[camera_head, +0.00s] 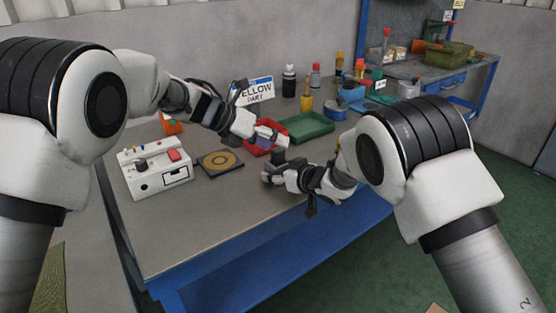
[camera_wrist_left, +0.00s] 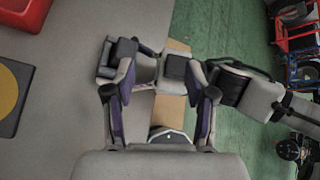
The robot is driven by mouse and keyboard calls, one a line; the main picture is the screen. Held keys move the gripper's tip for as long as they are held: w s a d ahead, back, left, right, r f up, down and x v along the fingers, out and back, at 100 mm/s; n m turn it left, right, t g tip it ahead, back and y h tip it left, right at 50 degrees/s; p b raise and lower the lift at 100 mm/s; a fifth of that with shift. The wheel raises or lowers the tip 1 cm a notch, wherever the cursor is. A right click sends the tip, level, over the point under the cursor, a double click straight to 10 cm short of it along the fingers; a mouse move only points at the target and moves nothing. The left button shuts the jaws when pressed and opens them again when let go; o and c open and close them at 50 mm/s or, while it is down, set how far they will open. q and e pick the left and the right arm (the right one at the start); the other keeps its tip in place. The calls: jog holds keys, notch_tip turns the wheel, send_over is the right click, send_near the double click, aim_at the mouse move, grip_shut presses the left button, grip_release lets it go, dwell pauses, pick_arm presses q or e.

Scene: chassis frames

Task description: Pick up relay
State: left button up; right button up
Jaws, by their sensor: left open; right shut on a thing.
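A small dark block (camera_head: 278,157), which looks like the relay, is held upright in my right gripper (camera_head: 270,178) above the table's front edge. My right gripper is shut on it. My left gripper (camera_head: 272,136) is open and empty, just above and behind the block. In the left wrist view, the open left fingers (camera_wrist_left: 163,98) are spread, with the dark block (camera_wrist_left: 124,49) and the right gripper (camera_wrist_left: 132,70) just beyond them. The block lies toward the left finger in that view. Its lower part is hidden by the right fingers.
A red tray (camera_head: 255,151), partly hidden, and a green tray (camera_head: 307,126) lie behind. Bottles and cups stand farther back.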

pick_arm(q)
jog(key=a+m, duration=0.1)
jog(key=m, duration=0.3)
jog(key=t+h, duration=0.1)
jog(key=t, duration=0.3)
send_near(273, 151)
jog(key=x, duration=1.1)
jog(key=shift+w+d+f, duration=0.15)
jog(key=shift+d+f, duration=0.05)
jog(key=shift+d, duration=0.1)
grip_shut()
